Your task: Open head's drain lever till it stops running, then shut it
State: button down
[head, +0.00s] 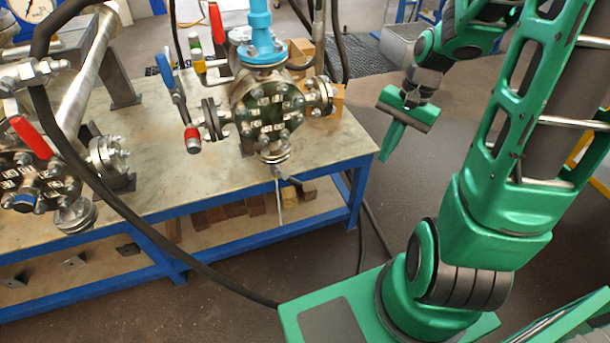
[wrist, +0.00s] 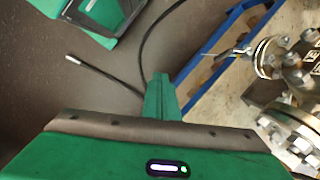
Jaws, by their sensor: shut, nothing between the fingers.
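The flanged vessel head (head: 268,112) stands on the bench, with a round bolted face and a blue fitting on top. Under its lower flange is a small drain with a dark lever (head: 290,181). A thin pale line (head: 280,205) hangs straight down below the drain; I cannot tell whether it is liquid or a tube. The drain also shows at the right of the wrist view (wrist: 240,51). My green gripper (head: 391,143) is shut and empty, in the air right of the bench, apart from the lever. Its fingers point away from me in the wrist view (wrist: 158,82).
The steel-topped bench (head: 180,185) has a blue frame and a lower shelf with wooden blocks. Other levers, red (head: 33,137) and blue (head: 165,70), stick out from the fittings. A black hose (head: 130,215) crosses in front. Floor right of the bench is mostly clear.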

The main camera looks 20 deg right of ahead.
jog(key=w+a+f+m+t+y, duration=0.1)
jog(key=w+a+f+m+y, duration=0.2)
jog(key=w+f, duration=0.25)
jog(key=w+a+f+m+t+y, duration=0.1)
jog(key=w+a+f+m+y, duration=0.1)
jog(key=w+f+m+y, duration=0.3)
jog(key=h, duration=0.2)
send_near(300, 184)
jog(key=x, duration=0.6)
jog(key=shift+w+a+r+t, duration=0.25)
jog(key=shift+w+a+t, duration=0.1)
jog(key=shift+t, duration=0.05)
jog(key=shift+f+y, duration=0.15)
jog(key=shift+y, duration=0.25)
jog(key=shift+a+f+y, duration=0.25)
jog(key=shift+f+y, duration=0.5)
jog(key=shift+y, duration=0.25)
jog(key=shift+a+f+y, duration=0.45)
jog(key=shift+f+y, duration=0.25)
jog(key=shift+y, duration=0.3)
jog(key=y, duration=0.1)
jog(key=a+f+y, duration=0.1)
jog(key=y, duration=0.1)
jog(key=shift+a+f+m+t, duration=0.25)
jog(key=shift+a+m+t, duration=0.05)
jog(key=shift+m+t, duration=0.1)
jog(key=shift+a+f, duration=0.2)
jog(key=shift+a, duration=0.2)
jog(key=shift+a+f, duration=0.1)
jog(key=shift+a, duration=0.05)
